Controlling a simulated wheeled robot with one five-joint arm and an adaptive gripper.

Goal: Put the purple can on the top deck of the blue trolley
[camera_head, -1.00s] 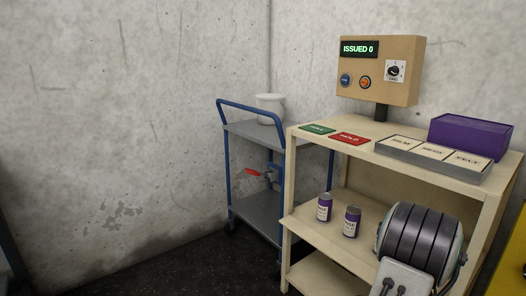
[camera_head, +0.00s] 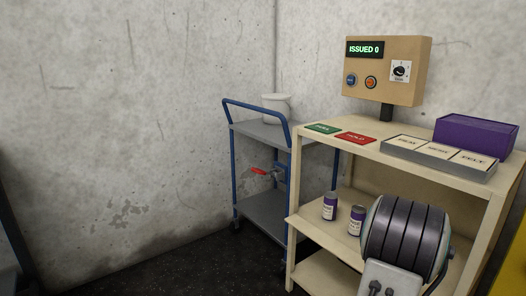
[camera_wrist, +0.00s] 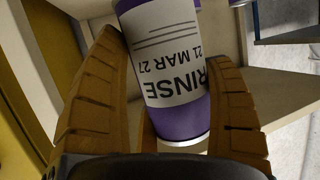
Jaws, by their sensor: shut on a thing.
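A purple can (camera_wrist: 180,75) with a white label reading "RINSE" and "21 MAR 27" is between the two tan fingers of my gripper (camera_wrist: 168,110) in the wrist view. The fingers are shut on it. In the head view my arm covers the gripper and the held can. The blue trolley (camera_head: 232,165) stands left of the cream bench, against the wall. Its grey top deck (camera_head: 255,131) carries a white bucket (camera_head: 275,108) toward the back. Two more purple cans with white labels, one (camera_head: 329,207) left of the other (camera_head: 355,220), stand on the bench's middle shelf.
The cream bench (camera_head: 315,147) bears a green card (camera_head: 323,128), a red card (camera_head: 357,138), a grey label tray (camera_head: 480,170), a purple box (camera_head: 475,135) and a display box (camera_head: 388,68). Floor left of the trolley is clear.

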